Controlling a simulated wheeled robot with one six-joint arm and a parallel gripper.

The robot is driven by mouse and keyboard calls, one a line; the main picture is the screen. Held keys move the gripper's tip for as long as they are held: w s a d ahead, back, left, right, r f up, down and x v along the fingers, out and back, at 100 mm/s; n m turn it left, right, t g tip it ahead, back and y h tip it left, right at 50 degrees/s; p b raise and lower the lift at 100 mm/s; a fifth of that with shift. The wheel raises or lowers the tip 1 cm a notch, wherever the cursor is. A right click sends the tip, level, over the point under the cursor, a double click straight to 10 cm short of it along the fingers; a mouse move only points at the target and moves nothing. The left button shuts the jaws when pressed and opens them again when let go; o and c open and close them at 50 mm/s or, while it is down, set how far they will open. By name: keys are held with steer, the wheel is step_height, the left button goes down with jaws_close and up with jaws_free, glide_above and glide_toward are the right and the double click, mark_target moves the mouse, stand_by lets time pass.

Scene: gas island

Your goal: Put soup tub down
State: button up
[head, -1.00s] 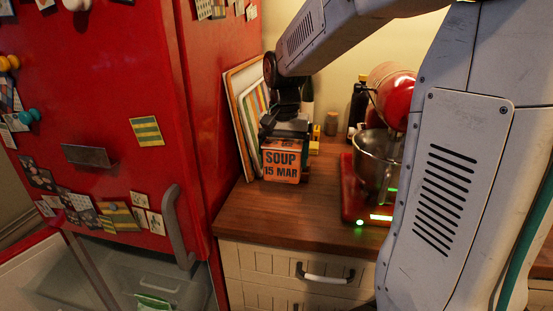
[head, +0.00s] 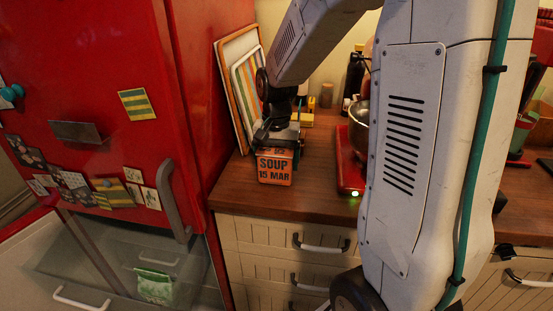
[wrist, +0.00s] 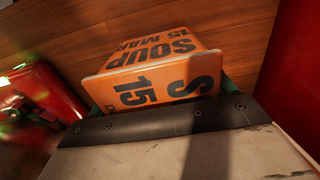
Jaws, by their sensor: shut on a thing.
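The soup tub (head: 275,169) is a small orange box-like tub with dark lettering reading "SOUP 15 MAR". In the head view it is at the left end of the wooden counter (head: 318,184), near the front edge and beside the red fridge. My gripper (head: 277,143) is above it, pointing down and shut on it. In the wrist view the tub (wrist: 155,75) shows its lettered faces just beyond the gripper's edge, with wood behind it. I cannot tell whether its base touches the counter. The fingertips are mostly hidden.
The red fridge (head: 130,70) stands close on the left, with a glass-fronted drawer (head: 120,265) below it. Trays (head: 246,95) lean against the fridge side behind the tub. A red stand mixer (head: 350,165) is to the right, partly behind my arm. Bare counter lies between.

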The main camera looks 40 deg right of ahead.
steer(key=o, duration=1.5)
steer(key=shift+f, duration=0.15)
steer(key=shift+c, duration=0.2)
step_height(320, 180, up, 12)
steer(key=shift+r, duration=0.1)
steer(key=s+a+n, duration=0.4)
steer(key=s+a, duration=0.1)
steer(key=s, duration=0.6)
steer(key=s+a+n+t, duration=0.1)
steer(key=s+a+n, duration=0.4)
steer(key=s, duration=0.7)
steer(key=shift+s+a, duration=0.15)
steer(key=shift+a, duration=0.2)
